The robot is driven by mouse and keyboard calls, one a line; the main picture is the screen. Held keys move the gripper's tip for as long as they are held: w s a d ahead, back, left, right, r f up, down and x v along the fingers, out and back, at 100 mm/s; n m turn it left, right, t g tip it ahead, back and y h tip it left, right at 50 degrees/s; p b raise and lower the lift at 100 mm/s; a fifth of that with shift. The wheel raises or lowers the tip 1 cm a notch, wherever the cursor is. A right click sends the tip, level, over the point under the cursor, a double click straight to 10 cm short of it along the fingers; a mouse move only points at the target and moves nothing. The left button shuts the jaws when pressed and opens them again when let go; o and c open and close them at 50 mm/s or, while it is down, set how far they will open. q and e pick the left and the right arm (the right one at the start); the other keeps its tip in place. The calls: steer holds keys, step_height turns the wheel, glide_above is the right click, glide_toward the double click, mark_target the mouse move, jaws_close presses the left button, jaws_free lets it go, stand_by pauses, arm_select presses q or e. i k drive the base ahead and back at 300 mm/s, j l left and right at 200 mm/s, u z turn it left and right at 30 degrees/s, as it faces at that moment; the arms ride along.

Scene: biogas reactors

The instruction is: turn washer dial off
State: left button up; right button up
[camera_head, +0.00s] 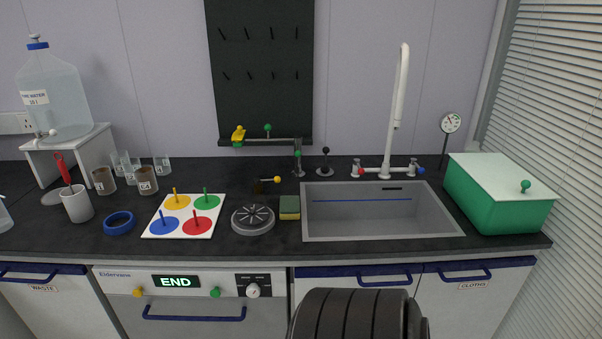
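The washer (196,318) is built in under the counter at the lower left of the head view. Its white front panel has a display (175,282) reading "END" in green. The washer dial (253,290) is a white round knob on a black plate at the right end of the panel. The dial's exact pointer setting is too small to read. A blue bar handle (194,315) runs below the display. Neither of my grippers shows. A dark ribbed part, seemingly mine, fills the bottom centre, right of the dial.
The dark counter holds a sink (384,225), a green box (495,200), a sponge (289,207), a round grey disc (253,219), a board of coloured discs (186,228) and a water carboy (52,95). Blue-handled cupboards flank the washer. Blinds line the right side.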

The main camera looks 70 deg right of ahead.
mark_target(253, 291)
steer(key=z, duration=1.9)
